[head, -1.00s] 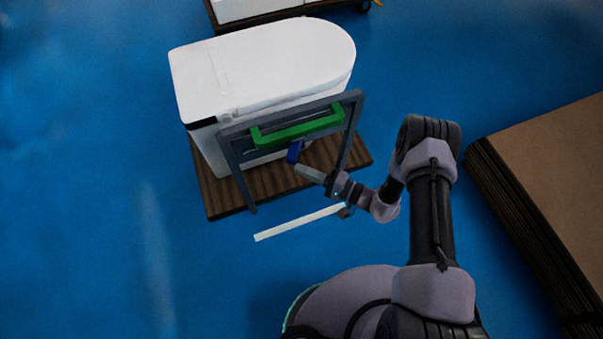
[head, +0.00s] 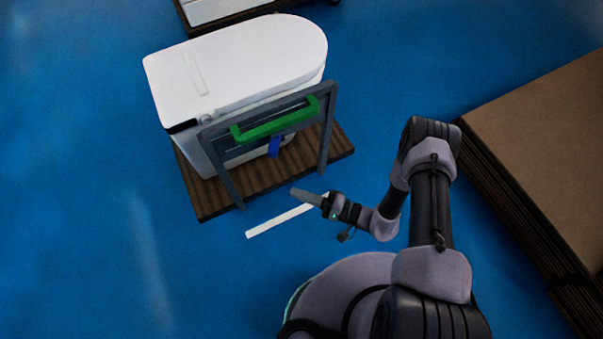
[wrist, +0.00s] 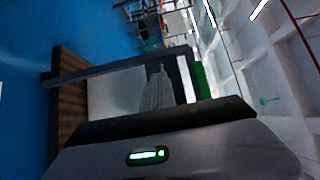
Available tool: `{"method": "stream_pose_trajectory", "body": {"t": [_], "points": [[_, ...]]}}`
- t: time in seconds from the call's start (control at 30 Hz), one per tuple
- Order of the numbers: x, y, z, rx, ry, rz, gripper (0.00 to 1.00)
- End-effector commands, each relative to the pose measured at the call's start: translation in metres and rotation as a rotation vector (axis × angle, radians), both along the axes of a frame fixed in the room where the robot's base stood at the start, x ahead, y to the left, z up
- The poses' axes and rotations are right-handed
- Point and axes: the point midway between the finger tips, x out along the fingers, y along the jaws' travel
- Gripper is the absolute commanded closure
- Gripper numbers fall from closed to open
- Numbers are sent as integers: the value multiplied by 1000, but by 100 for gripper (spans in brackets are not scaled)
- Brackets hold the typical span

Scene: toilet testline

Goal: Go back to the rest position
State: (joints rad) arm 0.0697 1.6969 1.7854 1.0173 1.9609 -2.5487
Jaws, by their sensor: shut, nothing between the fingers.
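My gripper (head: 294,192) is shut and empty in the head view, in the air in front of the grey frame, apart from it. In the wrist view my gripper (wrist: 158,72) points toward the frame. The grey frame (head: 327,140) stands upright at the front of a white toilet (head: 240,60) and carries a green handle (head: 275,125). A small blue piece (head: 274,146) hangs below the handle. In the wrist view the frame's bar (wrist: 110,67) crosses the picture, and part of the green handle (wrist: 201,82) shows.
The toilet stands on a brown ribbed pallet (head: 205,200). A white strip (head: 270,222) lies on the blue floor beneath my gripper. A stack of brown boards (head: 545,140) is at the right. Another pallet (head: 235,20) is at the top. The floor at the left is clear.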

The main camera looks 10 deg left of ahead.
Motion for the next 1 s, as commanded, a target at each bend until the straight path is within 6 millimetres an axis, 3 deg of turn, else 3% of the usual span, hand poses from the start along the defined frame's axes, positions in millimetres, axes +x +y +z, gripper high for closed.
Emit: {"method": "stream_pose_trajectory", "body": {"t": [0.13, 0.23, 0.27, 0.4, 0.6, 0.67, 0.8, 1.0], "points": [[1, 0, 2, 0, 0, 5, 100], [14, 1, 32, -3, 4, 71, 100], [20, 1, 49, -9, 9, 110, 100], [29, -5, 152, -137, 63, 344, 100], [-5, -44, 273, -572, 135, 478, 100], [-18, -61, 300, -729, 144, 437, 100], [-47, -108, 350, -1054, 132, 187, 100], [-71, -164, 397, -1248, 56, -297, 100]]}}
